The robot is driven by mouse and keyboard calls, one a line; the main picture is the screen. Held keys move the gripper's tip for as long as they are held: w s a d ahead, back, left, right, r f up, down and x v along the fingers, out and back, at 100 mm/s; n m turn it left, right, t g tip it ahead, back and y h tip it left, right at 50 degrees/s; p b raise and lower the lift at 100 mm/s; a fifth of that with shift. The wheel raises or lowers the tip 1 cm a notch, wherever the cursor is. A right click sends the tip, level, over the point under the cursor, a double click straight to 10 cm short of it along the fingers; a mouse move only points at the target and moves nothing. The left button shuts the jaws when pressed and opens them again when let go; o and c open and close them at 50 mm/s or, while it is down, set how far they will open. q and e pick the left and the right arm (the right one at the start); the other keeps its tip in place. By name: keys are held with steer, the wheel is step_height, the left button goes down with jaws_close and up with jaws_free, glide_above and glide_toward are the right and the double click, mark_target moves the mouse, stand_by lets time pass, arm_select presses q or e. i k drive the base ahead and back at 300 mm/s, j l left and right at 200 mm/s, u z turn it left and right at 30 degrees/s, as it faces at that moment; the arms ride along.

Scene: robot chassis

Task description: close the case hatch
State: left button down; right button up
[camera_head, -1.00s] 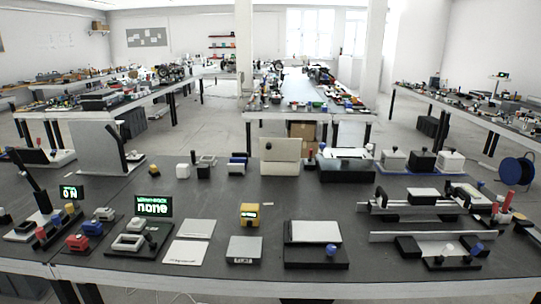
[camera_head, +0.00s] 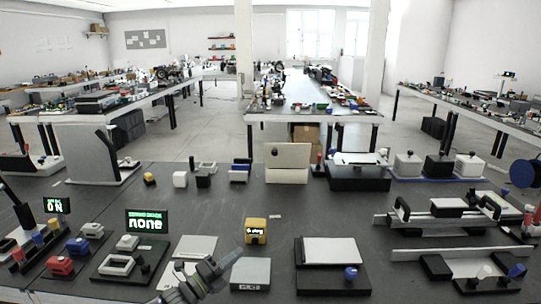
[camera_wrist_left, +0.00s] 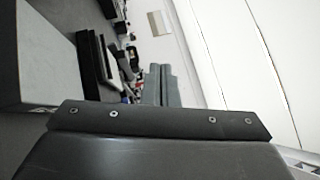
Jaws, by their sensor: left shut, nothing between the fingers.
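A beige case (camera_head: 286,175) stands at the back middle of the dark table, and its flat hatch (camera_head: 288,154) stands up, open. I take this to be the task's case. My left gripper (camera_head: 236,260) is low in the head view, above the front of the table, beside a grey-topped block (camera_head: 250,272). It is shut and empty, well in front of the case and apart from it. In the left wrist view, two grey finger-like shapes (camera_wrist_left: 160,86) lie close together; the case is not clearly seen there. My right gripper is not in view.
A yellow device (camera_head: 256,231) and a "none" display (camera_head: 147,220) stand near the left gripper. A black base with a pale plate and blue knob (camera_head: 351,272) is to its right. Rails (camera_head: 445,255) fill the right side. The table between gripper and case is mostly clear.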

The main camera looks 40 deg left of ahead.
mark_target(287, 159)
steer(key=i+j, duration=0.55)
steer(key=j, duration=0.15)
steer(key=i+j, duration=0.55)
steer(key=j, duration=0.15)
